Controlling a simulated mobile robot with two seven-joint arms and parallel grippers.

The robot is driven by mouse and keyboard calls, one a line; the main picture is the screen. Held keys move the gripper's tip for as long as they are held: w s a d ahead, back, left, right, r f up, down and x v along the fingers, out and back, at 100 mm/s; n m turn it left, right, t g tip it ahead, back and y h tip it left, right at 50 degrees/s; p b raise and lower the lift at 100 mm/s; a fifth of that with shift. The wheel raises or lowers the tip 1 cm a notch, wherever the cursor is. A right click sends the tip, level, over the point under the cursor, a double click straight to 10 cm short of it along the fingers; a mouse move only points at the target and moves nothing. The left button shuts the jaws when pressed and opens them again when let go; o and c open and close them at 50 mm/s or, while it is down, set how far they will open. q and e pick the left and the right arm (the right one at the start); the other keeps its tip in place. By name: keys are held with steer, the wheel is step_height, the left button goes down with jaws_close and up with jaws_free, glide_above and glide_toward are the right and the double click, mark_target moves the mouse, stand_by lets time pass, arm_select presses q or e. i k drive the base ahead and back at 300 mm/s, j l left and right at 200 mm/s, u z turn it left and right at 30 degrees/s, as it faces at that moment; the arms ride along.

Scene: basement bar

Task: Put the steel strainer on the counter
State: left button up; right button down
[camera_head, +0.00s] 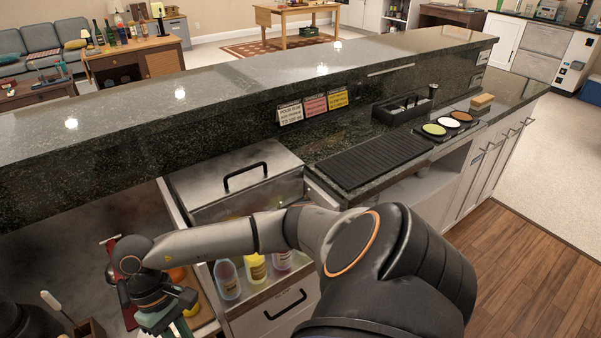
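I cannot make out the steel strainer in this view. The dark stone counter (372,187) runs below a raised ledge (225,90), from the middle towards the right. My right arm comes in from the bottom and reaches across to the lower left. The body of my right gripper (163,312) shows at the bottom edge, over a recess left of the bottle rack. Its fingertips are cut off, so I cannot tell whether it holds anything. My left gripper is not in view.
A black ribbed mat (375,160), a black caddy (402,110), a tray of garnish bowls (449,124) and a sponge (482,101) occupy the counter. A lidded steel bin (235,180) stands left of it. Bottles (256,268) are below. A red board (125,250) is near my gripper.

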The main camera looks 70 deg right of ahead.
mark_target(347, 136)
steer(key=k+l, duration=0.15)
steer(key=l, duration=0.2)
steer(key=k+l, duration=0.15)
steer(key=l, duration=0.2)
steer(key=k+l+z, duration=0.1)
steer(key=l, duration=0.25)
steer(key=k+l, duration=0.2)
steer(key=l, duration=0.15)
steer(key=k+l, duration=0.15)
steer(key=l, duration=0.25)
steer(key=k+l, duration=0.15)
steer(key=l, duration=0.2)
steer(key=k+l+z, duration=0.1)
steer(key=l, duration=0.25)
steer(key=k+l, duration=0.2)
steer(key=l, duration=0.2)
